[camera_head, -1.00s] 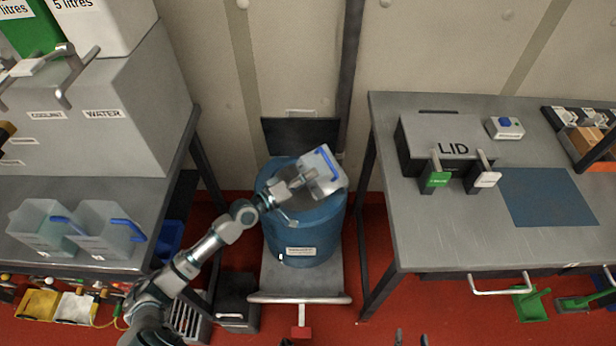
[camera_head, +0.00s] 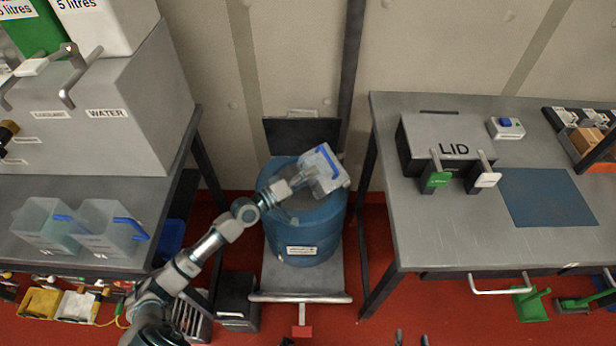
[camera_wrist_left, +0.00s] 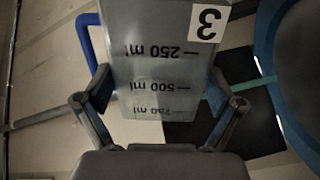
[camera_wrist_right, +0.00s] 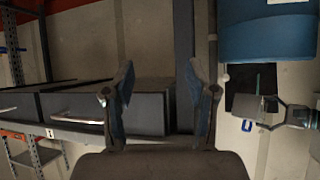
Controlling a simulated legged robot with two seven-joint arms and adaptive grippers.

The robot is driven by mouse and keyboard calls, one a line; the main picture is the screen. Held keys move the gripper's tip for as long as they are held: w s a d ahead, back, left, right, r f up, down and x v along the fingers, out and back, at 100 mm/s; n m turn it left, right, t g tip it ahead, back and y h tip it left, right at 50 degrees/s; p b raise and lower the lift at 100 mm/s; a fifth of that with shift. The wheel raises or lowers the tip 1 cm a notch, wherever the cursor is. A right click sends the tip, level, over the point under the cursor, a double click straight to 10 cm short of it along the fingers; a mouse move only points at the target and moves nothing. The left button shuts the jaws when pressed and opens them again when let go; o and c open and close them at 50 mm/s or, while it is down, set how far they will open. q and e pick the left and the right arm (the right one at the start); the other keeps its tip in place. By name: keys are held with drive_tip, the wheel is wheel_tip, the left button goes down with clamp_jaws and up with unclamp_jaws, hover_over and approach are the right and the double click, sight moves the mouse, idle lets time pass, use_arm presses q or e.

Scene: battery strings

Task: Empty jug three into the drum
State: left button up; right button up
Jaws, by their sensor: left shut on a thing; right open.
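My left gripper (camera_head: 302,182) is shut on a clear jug (camera_head: 329,166) with a blue handle. The label 3 shows upside down on this jug (camera_wrist_left: 168,60) in the left wrist view. The jug is above the right part of the blue drum (camera_head: 305,235) and appears tilted; its contents and any stream are not clear. The drum's top is partly hidden by the gripper and jug. The drum also shows at the right of the left wrist view (camera_wrist_left: 300,75). My right gripper (camera_wrist_right: 160,85) is open and empty, away from the drum.
The drum stands on a grey trolley (camera_head: 275,283). Two similar jugs (camera_head: 48,228) (camera_head: 108,232) stand on the left bench (camera_head: 165,192), beside a grey tank marked WATER (camera_head: 130,140). A LID box (camera_head: 415,150) and a blue mat (camera_head: 545,197) are on the right bench (camera_head: 425,235).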

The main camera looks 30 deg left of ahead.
use_arm(q)
drive_tip(key=shift+w+a+r+n+p, duration=0.15)
drive_tip(key=shift+r+n+p, duration=0.15)
drive_tip(key=shift+r+n, duration=0.15)
use_arm(e)
drive_tip(key=shift+s+d+f+g+h, duration=0.15)
drive_tip(key=shift+s+d+f+g, duration=0.1)
drive_tip(key=shift+s+f+g, duration=0.25)
drive_tip(key=shift+s+d+f+g+h, duration=0.15)
drive_tip(key=shift+s+d+f+g, duration=0.15)
drive_tip(key=shift+s, duration=0.25)
drive_tip(key=shift+a, duration=0.15)
use_arm(q)
drive_tip(key=shift+r, duration=0.15)
use_arm(e)
drive_tip(key=shift+s, duration=0.15)
